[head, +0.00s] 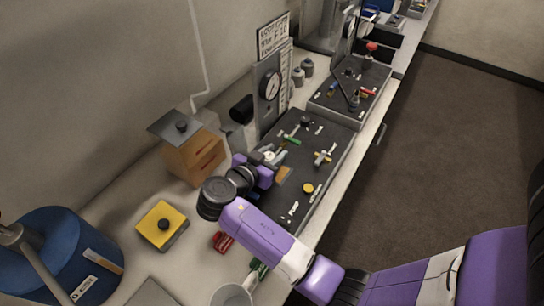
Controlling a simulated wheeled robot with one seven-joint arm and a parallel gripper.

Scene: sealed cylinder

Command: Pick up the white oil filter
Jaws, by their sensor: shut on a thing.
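My gripper (272,160) is at the end of my purple arm, low over the left part of the dark panel on the bench. Its jaws are shut on a small pale thing (276,156). My wrist and the gripper hide much of that thing. It looks whitish, as the white oil filter would, but it is too small to tell its shape. I cannot tell whether it touches the panel.
A wooden box (190,158) with a dark lid stands left of my gripper. A yellow block (161,227) with a black knob, a blue drum (62,250) and a pale cup (232,296) are nearer. A gauge panel (270,86) rises behind. Small parts dot the dark panel (330,133).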

